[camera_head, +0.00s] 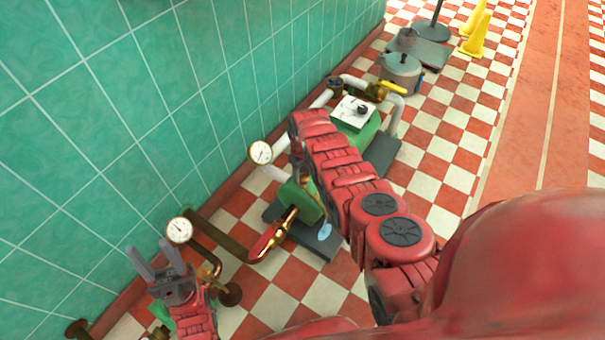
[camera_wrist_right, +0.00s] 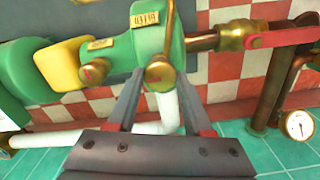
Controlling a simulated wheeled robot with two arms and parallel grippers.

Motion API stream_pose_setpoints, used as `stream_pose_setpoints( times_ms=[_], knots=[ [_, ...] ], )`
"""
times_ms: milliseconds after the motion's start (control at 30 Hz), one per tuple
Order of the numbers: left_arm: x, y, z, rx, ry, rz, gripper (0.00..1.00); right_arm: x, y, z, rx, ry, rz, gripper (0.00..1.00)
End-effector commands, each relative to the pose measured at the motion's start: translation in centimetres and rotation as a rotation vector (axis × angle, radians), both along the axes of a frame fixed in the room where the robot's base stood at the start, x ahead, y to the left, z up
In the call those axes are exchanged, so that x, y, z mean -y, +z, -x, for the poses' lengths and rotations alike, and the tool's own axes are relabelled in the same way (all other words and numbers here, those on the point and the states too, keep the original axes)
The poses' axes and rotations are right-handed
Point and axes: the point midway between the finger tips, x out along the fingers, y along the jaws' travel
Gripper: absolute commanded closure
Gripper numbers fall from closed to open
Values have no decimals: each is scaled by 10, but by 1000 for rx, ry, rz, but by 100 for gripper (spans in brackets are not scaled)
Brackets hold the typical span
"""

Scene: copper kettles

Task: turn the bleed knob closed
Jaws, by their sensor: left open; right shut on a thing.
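The bleed knob (camera_wrist_right: 160,76) looks like a small round brass knob with a red mark, on the green pump body (camera_wrist_right: 150,42) in the right wrist view. My right gripper (camera_wrist_right: 160,88) is shut on it, with one grey finger on each side. In the head view my right arm covers the knob and most of that gripper. A second brass knob with a red mark (camera_wrist_right: 94,71) sits to the left in the wrist view. My left gripper (camera_head: 155,258) is open and empty, near the tiled wall at the lower left of the head view.
A red lever (camera_head: 268,241) sticks out from the green pump (camera_head: 300,198); it also shows in the wrist view (camera_wrist_right: 285,38). Two dial gauges (camera_head: 260,152) (camera_head: 179,230) stand along the wall. Checkered floor is free at right.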

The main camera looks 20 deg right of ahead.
Motion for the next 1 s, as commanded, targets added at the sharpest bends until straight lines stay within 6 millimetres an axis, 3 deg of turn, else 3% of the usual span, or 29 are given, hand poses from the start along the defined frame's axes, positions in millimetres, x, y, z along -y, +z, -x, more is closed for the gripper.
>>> stream_pose_setpoints(
  times_ms=[467, 1000],
  knots=[
    [0, 0, 0, 0, 0, 0, 50, 0, 0, 0, 0, -124, 1, 100],
    [0, 0, 0, 0, 0, 0, 50, -1, 0, -1, 2, -610, 0, 100]
  ],
)
